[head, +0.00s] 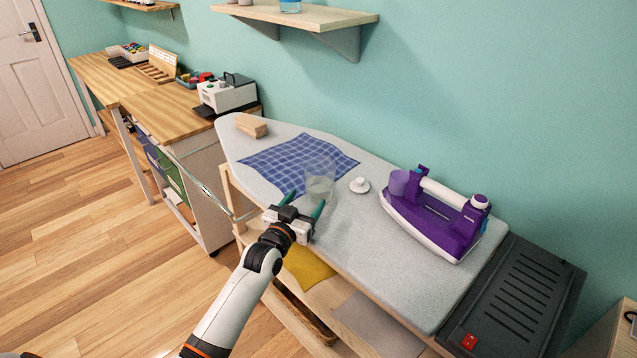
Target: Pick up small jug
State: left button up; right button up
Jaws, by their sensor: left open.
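A small clear jug (319,183) stands upright on the grey ironing board (345,250), by the front edge of a blue checked cloth (290,158). My left gripper (304,203) reaches in from the lower left, at the near side of the jug. Its two green-tipped fingers are spread, one to the left of the jug and one toward its lower right. The jaws are open and hold nothing; I cannot tell whether a finger touches the jug. My right gripper is not in view.
A small white round object (360,185) lies just right of the jug. A purple iron (435,220) stands farther right, before a dark ribbed panel (520,295). A wooden block (251,125) lies at the board's far end. A shelf (300,17) hangs above.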

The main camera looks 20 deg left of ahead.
aim_at(318, 184)
pick_arm(q)
jog(key=w, duration=0.4)
jog(key=shift+r, duration=0.1)
grip_shut()
